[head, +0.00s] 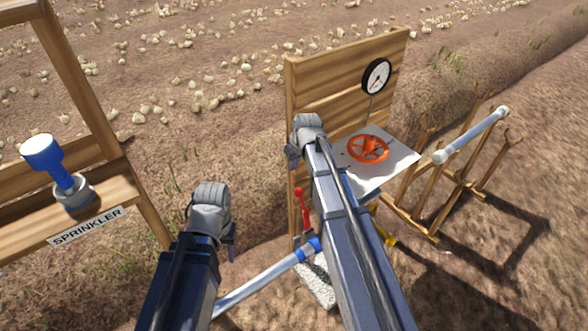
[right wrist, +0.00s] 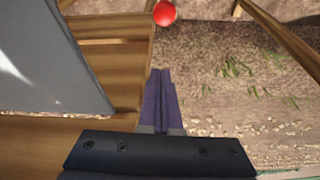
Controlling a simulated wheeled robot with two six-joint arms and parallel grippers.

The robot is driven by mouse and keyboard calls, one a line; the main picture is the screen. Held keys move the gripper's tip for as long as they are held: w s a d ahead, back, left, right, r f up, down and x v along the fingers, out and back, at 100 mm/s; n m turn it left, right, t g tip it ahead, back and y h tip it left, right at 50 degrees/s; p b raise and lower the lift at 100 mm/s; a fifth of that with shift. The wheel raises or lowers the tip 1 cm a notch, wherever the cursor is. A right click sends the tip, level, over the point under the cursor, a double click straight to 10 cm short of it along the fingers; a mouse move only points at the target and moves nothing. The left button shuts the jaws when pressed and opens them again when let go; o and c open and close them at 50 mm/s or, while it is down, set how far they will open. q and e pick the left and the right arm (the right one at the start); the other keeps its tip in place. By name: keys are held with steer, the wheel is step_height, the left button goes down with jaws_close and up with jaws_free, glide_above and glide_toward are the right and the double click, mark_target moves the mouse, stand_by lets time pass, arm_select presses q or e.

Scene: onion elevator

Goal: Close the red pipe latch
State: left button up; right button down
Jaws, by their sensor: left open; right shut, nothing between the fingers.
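The red pipe latch (head: 302,210) stands nearly upright as a thin lever with a round knob, at the blue-banded end of a pale pipe (head: 262,278). Its red knob (right wrist: 165,12) shows at the top edge of the right wrist view, past my right fingertips and apart from them. My right gripper (right wrist: 160,72) is shut and empty. In the head view my right gripper (head: 306,135) is above the latch, near the wooden panel. My left gripper (head: 212,222) is open, left of the latch; its fingertips are mostly hidden.
A wooden panel (head: 340,75) carries a gauge (head: 377,76) above an orange valve wheel (head: 368,148). A pipe (head: 475,133) rests on a wooden rack at right. A sprinkler (head: 45,158) stands on a wooden frame at left. A pale block (head: 316,283) lies below the latch.

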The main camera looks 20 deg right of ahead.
steer(key=b+x, duration=0.8)
steer(key=x, duration=0.1)
steer(key=shift+d+f, duration=0.1)
steer(key=shift+f, duration=0.05)
steer(key=s, duration=0.2)
steer(key=s+d, duration=0.1)
steer(key=s, duration=0.1)
steer(key=shift+r+p, duration=0.4)
